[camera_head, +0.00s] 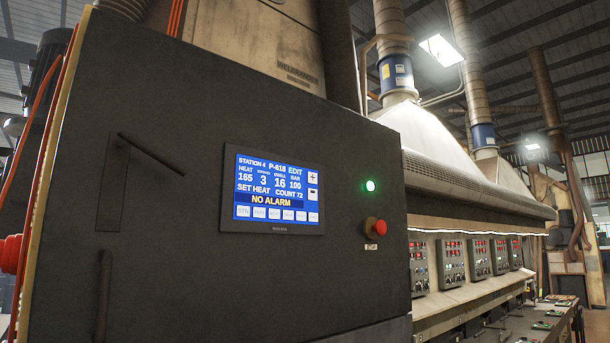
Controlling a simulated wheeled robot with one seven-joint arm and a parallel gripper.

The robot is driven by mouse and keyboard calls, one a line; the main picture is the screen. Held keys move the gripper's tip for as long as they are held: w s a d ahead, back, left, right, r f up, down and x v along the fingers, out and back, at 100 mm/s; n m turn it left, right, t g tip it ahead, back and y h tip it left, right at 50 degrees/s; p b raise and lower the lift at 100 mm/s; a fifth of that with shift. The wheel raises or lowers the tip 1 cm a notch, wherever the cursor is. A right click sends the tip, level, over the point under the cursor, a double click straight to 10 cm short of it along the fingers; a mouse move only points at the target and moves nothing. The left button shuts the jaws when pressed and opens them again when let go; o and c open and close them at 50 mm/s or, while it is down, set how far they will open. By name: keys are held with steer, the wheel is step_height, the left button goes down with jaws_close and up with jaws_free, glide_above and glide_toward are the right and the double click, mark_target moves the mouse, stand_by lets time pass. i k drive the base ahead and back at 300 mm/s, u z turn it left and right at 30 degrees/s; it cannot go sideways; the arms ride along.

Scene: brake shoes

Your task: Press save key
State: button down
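A touch screen (278,191) is set in the dark cabinet front, lit blue. It reads "STATION 4", "P-618", "EDIT", heat 165, bar 100, "SET HEAT", "COUNT 72". A yellow "NO ALARM" line (271,200) runs below. A row of small pale keys (273,214) lies along the screen's bottom edge; their labels are too small to read surely, so I cannot tell which is the save key. A plus key (313,178) and a minus key (313,194) sit at the screen's right side. My gripper is not in view.
The dark cabinet (215,275) also carries a lit green lamp (370,186) and a red stop button (376,227) right of the screen. Several control boxes (452,262) line the machine beyond, above a long bench (465,300).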

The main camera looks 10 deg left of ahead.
mark_target(287, 215)
steer(key=z, duration=1.1)
steer(key=k, duration=0.65)
steer(key=u, duration=1.05)
steer(key=i, duration=0.5)
steer(key=z, duration=0.05)
